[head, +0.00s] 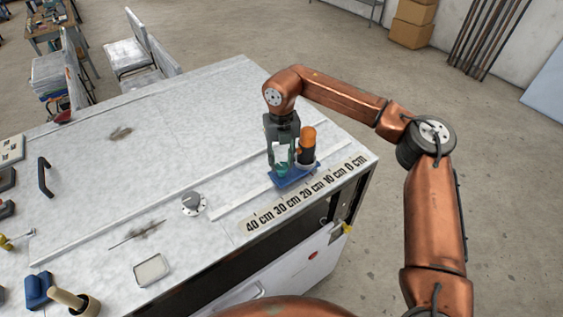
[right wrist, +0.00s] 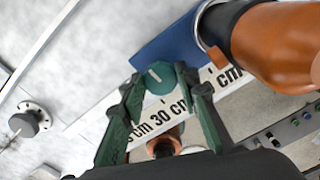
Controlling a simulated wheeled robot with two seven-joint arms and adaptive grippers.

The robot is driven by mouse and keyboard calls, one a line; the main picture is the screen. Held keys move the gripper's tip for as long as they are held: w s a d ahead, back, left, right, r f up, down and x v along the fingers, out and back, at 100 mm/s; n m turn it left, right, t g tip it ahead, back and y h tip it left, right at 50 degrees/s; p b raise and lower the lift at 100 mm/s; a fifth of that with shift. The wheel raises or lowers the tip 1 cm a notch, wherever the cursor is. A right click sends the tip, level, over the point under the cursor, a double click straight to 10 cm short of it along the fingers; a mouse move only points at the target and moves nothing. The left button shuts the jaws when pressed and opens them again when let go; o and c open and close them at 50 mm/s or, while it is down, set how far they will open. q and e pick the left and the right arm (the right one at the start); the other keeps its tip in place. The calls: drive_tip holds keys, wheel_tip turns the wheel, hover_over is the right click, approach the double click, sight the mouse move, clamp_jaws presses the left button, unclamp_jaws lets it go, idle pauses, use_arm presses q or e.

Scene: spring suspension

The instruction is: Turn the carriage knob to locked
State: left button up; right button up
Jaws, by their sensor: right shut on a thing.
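The blue carriage (head: 296,179) sits on the rail by the printed centimetre scale, at the 10 to 20 cm end. It also shows in the right wrist view (right wrist: 168,42). An orange and black cylinder (head: 308,142) stands on its right side. The teal carriage knob (right wrist: 160,77) is round, with a pale line mark on its top. My right gripper (head: 282,167) points down over the carriage. Its dark green fingers are shut on the knob, one on each side. I cannot read any locked or unlocked label. My left gripper is not in view.
A grey dial (head: 192,202) on a white round base stands left of the scale (head: 305,194).

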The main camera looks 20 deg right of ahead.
sight(282, 165)
drive_tip(key=shift+w+r+m, duration=0.1)
drive_tip(key=shift+m, duration=0.3)
drive_tip(key=o, duration=1.2)
drive_tip(key=shift+c, duration=0.2)
wheel_tip(282, 165, up, 12)
